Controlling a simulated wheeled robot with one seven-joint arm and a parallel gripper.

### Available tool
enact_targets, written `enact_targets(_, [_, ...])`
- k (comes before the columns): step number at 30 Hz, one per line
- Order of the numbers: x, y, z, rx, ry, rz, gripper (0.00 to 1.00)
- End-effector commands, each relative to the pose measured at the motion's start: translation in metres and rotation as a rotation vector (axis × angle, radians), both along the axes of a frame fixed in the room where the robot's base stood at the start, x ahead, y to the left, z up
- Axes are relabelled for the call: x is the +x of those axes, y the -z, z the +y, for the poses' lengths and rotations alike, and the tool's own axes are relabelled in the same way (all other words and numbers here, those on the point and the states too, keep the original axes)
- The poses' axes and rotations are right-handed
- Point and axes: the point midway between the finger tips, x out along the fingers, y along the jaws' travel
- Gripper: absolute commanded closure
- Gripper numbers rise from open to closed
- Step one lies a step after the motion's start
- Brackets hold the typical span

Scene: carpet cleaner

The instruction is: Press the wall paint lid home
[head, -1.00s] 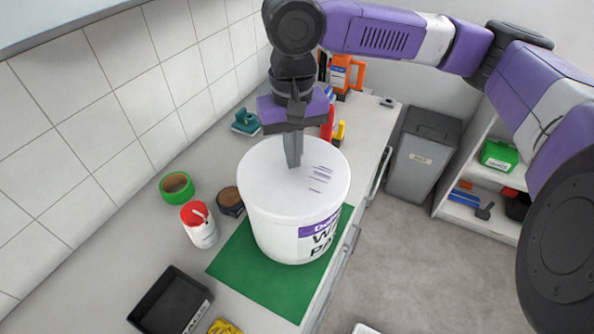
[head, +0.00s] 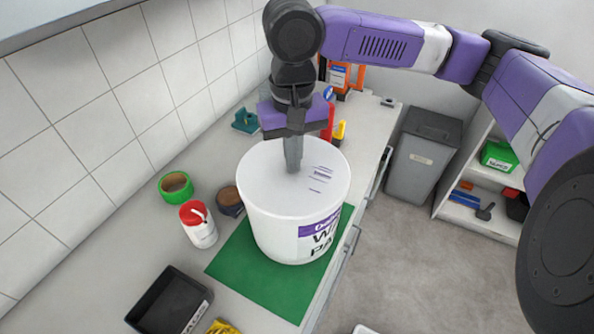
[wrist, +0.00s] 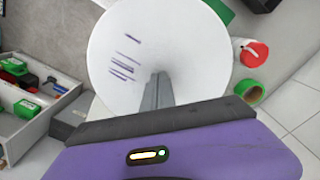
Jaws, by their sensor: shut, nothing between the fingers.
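The wall paint bucket (head: 283,235) is a large white tub with a purple label band. It stands upright on a green mat (head: 250,279) on the counter. Its white lid (head: 258,182) lies on top, with purple printed lines on its right part, and looks about level. I cannot tell whether its rim is seated all round. My gripper (head: 292,169) is shut and empty, pointing down with its fingertips at or just above the lid near the middle. In the wrist view the lid (wrist: 200,50) fills the centre, and my shut fingers (wrist: 156,90) overlap its lower part.
Left of the bucket are a green tape roll (head: 176,186), a white bottle with a red top (head: 199,226) and a small dark round jar (head: 229,199). A black tray (head: 170,302) is in front. A grey bin (head: 422,160) stands right of the counter.

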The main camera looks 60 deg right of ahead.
Motion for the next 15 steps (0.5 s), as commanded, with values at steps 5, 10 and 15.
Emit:
enact_targets(5, [-0.0001,0.0016,-0.0003,-0.001,0.000,0.001,1.00])
enact_targets(10, [-0.0001,0.0015,-0.0002,-0.001,0.000,0.001,1.00])
enact_targets(15, [0.0000,-0.0018,-0.0001,0.000,0.000,0.000,1.00])
